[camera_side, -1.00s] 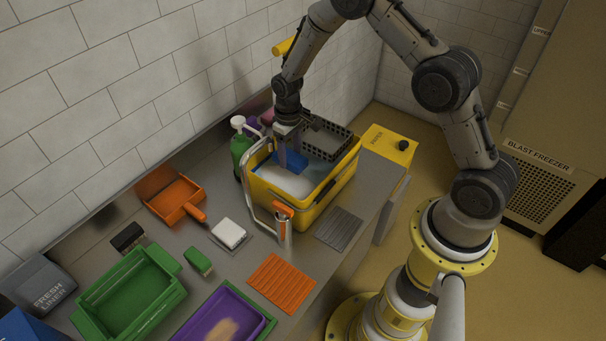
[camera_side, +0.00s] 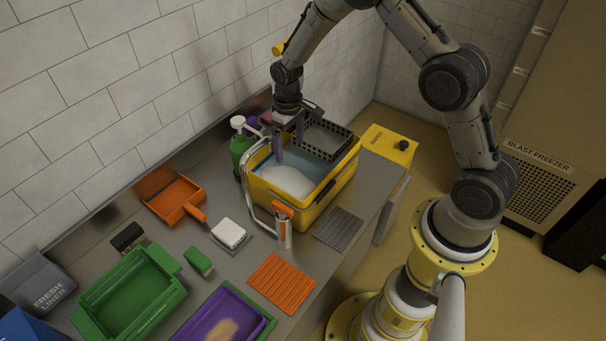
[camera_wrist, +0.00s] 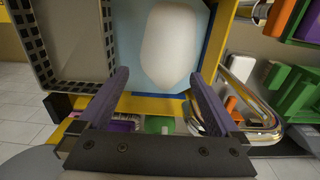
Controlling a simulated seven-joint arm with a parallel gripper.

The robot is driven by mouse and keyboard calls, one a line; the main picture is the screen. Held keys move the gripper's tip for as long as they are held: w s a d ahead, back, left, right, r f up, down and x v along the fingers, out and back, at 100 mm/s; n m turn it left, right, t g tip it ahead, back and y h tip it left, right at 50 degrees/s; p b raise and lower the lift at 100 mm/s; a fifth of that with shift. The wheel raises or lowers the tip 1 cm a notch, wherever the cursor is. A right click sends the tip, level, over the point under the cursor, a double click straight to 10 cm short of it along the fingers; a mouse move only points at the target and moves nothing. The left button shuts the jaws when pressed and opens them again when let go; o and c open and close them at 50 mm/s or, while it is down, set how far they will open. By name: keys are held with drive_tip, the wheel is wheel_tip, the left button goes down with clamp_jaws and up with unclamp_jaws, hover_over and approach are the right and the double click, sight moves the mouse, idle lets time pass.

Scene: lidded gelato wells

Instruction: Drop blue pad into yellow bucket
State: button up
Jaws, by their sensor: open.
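The yellow bucket (camera_side: 312,207) stands on the steel counter and holds light blue water (camera_wrist: 130,42) with a white foam patch (camera_side: 287,182). The foam also shows in the wrist view (camera_wrist: 168,42). My gripper (camera_side: 288,147) is above the back part of the bucket, pointing down, with its two purple-grey fingers apart. In the wrist view the fingers (camera_wrist: 158,76) spread over the bucket's near rim and water, with nothing between them. The blue pad is not visible in either current view; whether it is under the foam or water I cannot tell.
A dark perforated basket (camera_side: 324,138) sits at the bucket's far right end. A tall metal handle (camera_side: 251,195) and an orange-topped cylinder (camera_side: 284,228) stand close at its front left. A green pump bottle (camera_side: 240,150) stands behind left. Trays and brushes fill the counter's left.

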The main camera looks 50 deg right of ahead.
wheel_tip(320, 180, up, 11)
drive_tip(key=shift+f, duration=0.2)
drive_tip(key=s+a+r+t, duration=0.2)
drive_tip(key=s+r, duration=0.2)
drive_tip(key=r, duration=0.5)
drive_tip(key=s+a+r+t, duration=0.15)
drive_tip(key=s+r, duration=0.35)
drive_tip(key=r, duration=0.5)
drive_tip(key=s+a+r+t, duration=0.1)
drive_tip(key=s+r+t, duration=0.2)
drive_tip(key=s, duration=0.9)
drive_tip(key=s+f, duration=0.5)
drive_tip(key=s, duration=0.2)
drive_tip(key=shift+s+a+f+g, duration=0.25)
drive_tip(key=shift+s+g, duration=0.05)
drive_tip(key=shift+g, duration=0.15)
